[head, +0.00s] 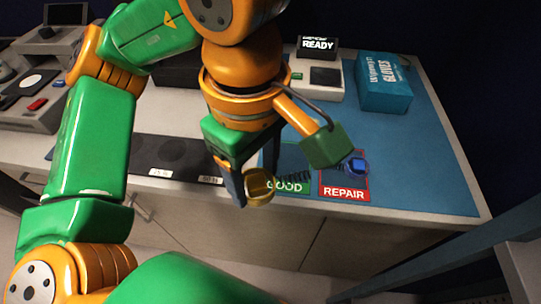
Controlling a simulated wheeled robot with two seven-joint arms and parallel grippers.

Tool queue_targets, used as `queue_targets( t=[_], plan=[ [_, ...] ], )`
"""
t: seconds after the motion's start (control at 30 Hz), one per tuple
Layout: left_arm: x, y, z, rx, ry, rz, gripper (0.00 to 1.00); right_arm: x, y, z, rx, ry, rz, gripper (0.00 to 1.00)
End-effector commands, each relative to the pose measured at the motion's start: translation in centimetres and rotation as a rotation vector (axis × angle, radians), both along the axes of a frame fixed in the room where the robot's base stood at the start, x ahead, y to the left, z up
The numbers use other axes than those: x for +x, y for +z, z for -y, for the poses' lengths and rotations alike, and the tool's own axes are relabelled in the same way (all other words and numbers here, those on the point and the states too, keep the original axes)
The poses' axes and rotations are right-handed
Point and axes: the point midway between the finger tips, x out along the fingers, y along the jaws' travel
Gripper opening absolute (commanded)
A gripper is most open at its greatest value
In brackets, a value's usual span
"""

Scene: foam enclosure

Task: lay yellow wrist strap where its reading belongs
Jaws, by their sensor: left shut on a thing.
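My left gripper (255,180) points down over the front edge of the bench and is shut on the yellow wrist strap (260,189). The strap's gold-yellow part shows between the fingers, and a dark coiled cord appears to trail right from it, over the green GOOD field (285,187). I cannot tell whether the cord touches the field. The red REPAIR field (345,194) lies just right of it, with a blue wrist strap (355,166) on it. The tester display (318,44) at the back reads READY. My right gripper is not in view.
A blue glove box (383,85) stands at the back right on the blue mat (430,165). A dark strip (175,152) with small white labels lies left of the gripper. Other equipment (40,85) stands at the far left. The mat's right side is clear.

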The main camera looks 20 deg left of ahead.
Motion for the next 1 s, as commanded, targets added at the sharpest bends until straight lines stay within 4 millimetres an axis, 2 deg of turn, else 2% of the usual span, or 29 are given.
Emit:
queue_targets(
  t=[0.2, 0.3, 0.4, 0.57, 0.7, 1.0],
  plan=[
    [7.0, -2.5, -1.4, 0.001, 0.012, -0.010, 0.01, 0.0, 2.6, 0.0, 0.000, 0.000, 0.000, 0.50],
    [9.1, -5.3, -1.8, 0.004, 0.008, -0.009, 0.01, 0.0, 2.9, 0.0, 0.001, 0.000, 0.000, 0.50],
    [10.6, -7.1, -2.1, 0.003, 0.006, -0.005, 0.01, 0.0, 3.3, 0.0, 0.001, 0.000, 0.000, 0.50],
    [12.2, -9.2, -2.4, 0.005, 0.005, -0.006, 0.01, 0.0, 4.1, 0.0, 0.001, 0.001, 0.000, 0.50],
    [12.1, -11.6, -2.4, 0.003, 0.004, -0.005, 0.01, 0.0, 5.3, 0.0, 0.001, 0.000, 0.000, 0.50],
    [12.2, -12.3, -2.3, 0.001, 0.005, 0.000, 0.01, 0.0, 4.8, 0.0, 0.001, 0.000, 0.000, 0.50]
  ],
)
